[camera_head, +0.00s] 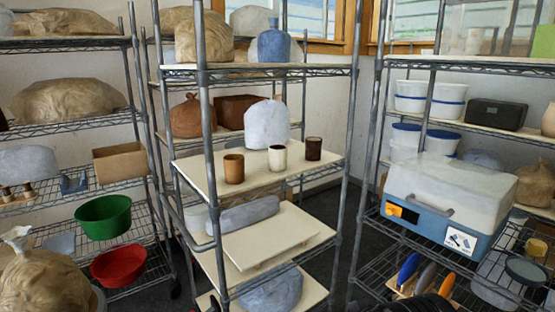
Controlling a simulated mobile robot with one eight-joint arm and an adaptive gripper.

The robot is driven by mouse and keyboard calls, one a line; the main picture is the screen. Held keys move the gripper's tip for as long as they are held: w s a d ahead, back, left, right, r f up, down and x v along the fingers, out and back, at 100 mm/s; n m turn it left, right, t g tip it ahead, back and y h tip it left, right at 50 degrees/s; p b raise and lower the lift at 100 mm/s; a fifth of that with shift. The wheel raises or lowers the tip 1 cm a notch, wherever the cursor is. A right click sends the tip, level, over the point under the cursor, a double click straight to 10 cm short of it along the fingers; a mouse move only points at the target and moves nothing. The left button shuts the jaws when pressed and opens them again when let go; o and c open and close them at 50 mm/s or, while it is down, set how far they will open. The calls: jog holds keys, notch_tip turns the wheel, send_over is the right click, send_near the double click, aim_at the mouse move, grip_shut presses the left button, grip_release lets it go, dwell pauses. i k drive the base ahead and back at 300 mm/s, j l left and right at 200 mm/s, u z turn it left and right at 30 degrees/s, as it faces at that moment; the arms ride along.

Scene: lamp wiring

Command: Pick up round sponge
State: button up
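I cannot make out a round sponge for certain. A small yellowish rounded thing (537,246) sits on the lower right rack, behind a round dark-lidded container (526,270); it is too small to tell whether it is a sponge. My gripper's fingers do not show. A dark shape is cut off by the bottom edge, right of centre, and I cannot tell what it is.
The middle rack holds three cups on a board (325,163) and a grey-white lump (267,124). The right rack holds a blue and white cooler-like box (445,195) and several coloured-handled tools (427,276). Green (103,217) and red (118,265) bowls sit left. Dark floor shows between racks.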

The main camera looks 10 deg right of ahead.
aim_at(535, 247)
jog(key=z, duration=1.9)
